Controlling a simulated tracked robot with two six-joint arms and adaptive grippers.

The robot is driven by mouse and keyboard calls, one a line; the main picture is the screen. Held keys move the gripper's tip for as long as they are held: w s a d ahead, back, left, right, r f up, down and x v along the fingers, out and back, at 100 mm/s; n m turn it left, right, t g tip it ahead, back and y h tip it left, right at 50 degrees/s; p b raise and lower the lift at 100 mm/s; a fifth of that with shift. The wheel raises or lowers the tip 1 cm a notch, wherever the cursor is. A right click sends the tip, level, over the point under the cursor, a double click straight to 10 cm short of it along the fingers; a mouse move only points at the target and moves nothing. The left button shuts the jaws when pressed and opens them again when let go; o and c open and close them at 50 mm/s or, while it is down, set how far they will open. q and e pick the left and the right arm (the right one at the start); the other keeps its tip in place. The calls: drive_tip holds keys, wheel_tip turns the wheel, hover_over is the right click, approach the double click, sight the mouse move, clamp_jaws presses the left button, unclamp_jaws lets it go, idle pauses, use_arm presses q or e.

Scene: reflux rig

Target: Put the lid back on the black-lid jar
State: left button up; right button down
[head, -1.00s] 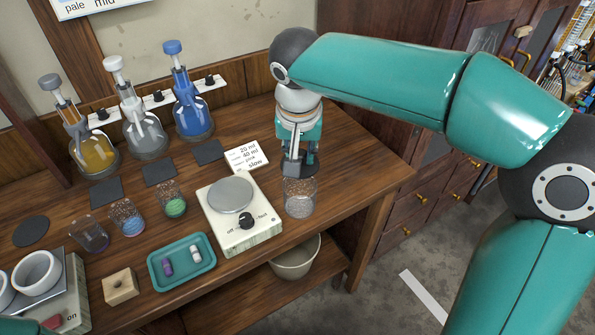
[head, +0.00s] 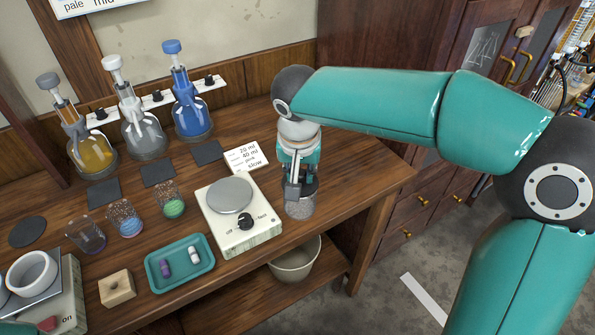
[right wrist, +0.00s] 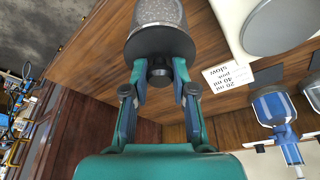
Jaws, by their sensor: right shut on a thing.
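In the right wrist view the right gripper (right wrist: 160,82) is shut on the knob of the black lid (right wrist: 160,42). The lid is a dark disc in line with the mouth of the jar (right wrist: 158,12). It is at or just over the rim; I cannot tell whether it is fully seated.
Several small glasses, a teal tray (head: 206,271) and a wooden block (head: 117,289) are further left. Pump bottles line the back. A bin (head: 294,262) sits on the lower shelf.

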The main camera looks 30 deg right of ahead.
drive_tip(key=shift+f, duration=0.2)
drive_tip(key=c, duration=0.9)
unclamp_jaws()
drive_tip(key=shift+c, duration=0.2)
drive_tip(key=shift+r, duration=0.15)
drive_tip(key=shift+r, duration=0.2)
drive_tip(key=p+v, duration=0.2)
drive_tip(key=v, duration=1)
drive_tip(key=shift+r, duration=0.3)
